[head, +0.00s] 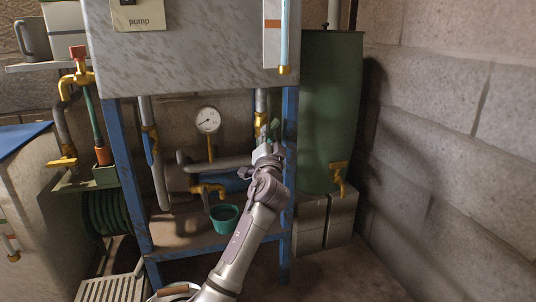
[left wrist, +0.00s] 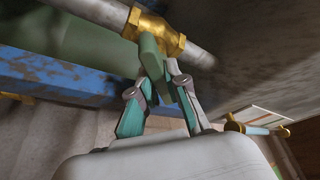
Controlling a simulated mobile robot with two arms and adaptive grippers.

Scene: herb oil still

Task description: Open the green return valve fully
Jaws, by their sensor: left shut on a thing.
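The green return valve has a brass body (left wrist: 160,32) on a grey pipe, with a flat green lever (left wrist: 151,58) sticking out from it toward my gripper in the left wrist view. In the head view its brass body (head: 261,119) sits on the vertical pipe under the grey tank, beside the blue right leg. My left gripper (left wrist: 162,82) is shut on the green lever, fingers on either side of its end. In the head view this gripper (head: 269,134) partly hides the lever. The lever points across the pipe in the left wrist view; its exact angle is unclear. My right gripper is not in view.
A blue frame leg (head: 289,150) stands close beside my gripper, with a green barrel (head: 332,110) to its right. A pressure gauge (head: 207,120) and a blue-handled valve (head: 149,142) are to the left. A teal bucket (head: 224,218) stands on the lower shelf.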

